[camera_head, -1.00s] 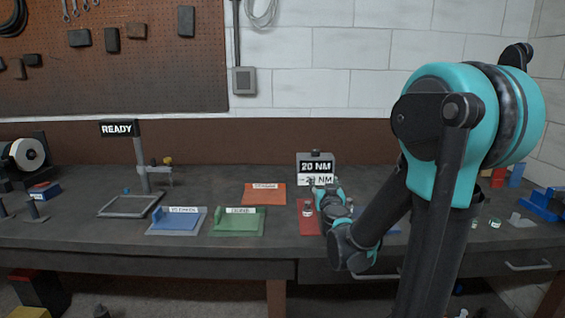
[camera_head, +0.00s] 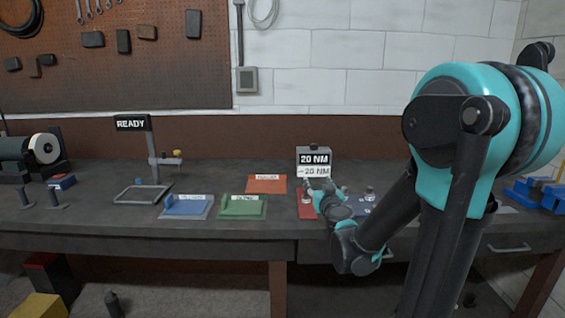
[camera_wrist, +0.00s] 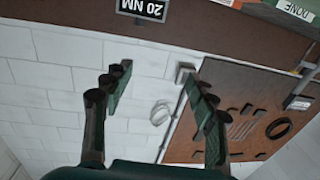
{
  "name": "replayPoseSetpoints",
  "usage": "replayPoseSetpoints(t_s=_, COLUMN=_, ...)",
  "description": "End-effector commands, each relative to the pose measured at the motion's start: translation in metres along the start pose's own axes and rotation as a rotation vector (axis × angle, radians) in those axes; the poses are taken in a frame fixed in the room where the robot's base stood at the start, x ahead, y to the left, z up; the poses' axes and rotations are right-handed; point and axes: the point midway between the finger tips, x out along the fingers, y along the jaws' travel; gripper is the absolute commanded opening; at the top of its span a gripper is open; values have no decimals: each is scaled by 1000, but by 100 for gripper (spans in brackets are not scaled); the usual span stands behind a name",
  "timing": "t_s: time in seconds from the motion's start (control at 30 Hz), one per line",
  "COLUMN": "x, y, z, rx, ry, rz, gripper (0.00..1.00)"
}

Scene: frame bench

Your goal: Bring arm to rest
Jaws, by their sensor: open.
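My arm stands at the right of the head view and reaches down and forward to my gripper (camera_head: 320,188), over the bench near the red mat (camera_head: 305,206). In the wrist view my gripper (camera_wrist: 158,84) is open, with its two dark green fingers wide apart and nothing between them. Beyond the fingers are the white block wall and the pegboard, so the gripper points away from the bench top.
A "20 NM" display (camera_head: 314,161) stands just behind my gripper. Blue (camera_head: 187,207), green (camera_head: 242,207) and orange (camera_head: 266,184) holders lie to its left. A "READY" sign post (camera_head: 151,150) stands further left. Blue blocks (camera_head: 540,192) sit at the far right.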

Motion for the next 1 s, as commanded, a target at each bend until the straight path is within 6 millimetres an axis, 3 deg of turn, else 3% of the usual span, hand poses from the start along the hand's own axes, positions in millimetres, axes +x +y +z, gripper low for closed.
replayPoseSetpoints(t_s=0.17, x=-15, y=-19, z=4, rx=-2, ry=-30, rz=-99, gripper=58)
replayPoseSetpoints(t_s=0.33, x=-38, y=-42, z=23, rx=-2, ry=-119, rz=-219, gripper=58)
replayPoseSetpoints(t_s=0.47, x=-71, y=-57, z=58, rx=0, ry=-276, rz=-310, gripper=58)
replayPoseSetpoints(t_s=0.53, x=-97, y=-59, z=87, rx=4, ry=-411, rz=-339, gripper=58)
replayPoseSetpoints(t_s=0.67, x=-156, y=-43, z=147, rx=19, ry=-704, rz=-301, gripper=58)
replayPoseSetpoints(t_s=0.8, x=-218, y=-7, z=195, rx=40, ry=-973, rz=-156, gripper=58)
replayPoseSetpoints(t_s=0.9, x=-252, y=16, z=214, rx=52, ry=-1098, rz=-43, gripper=58)
replayPoseSetpoints(t_s=1.0, x=-273, y=32, z=223, rx=61, ry=-1170, rz=42, gripper=58)
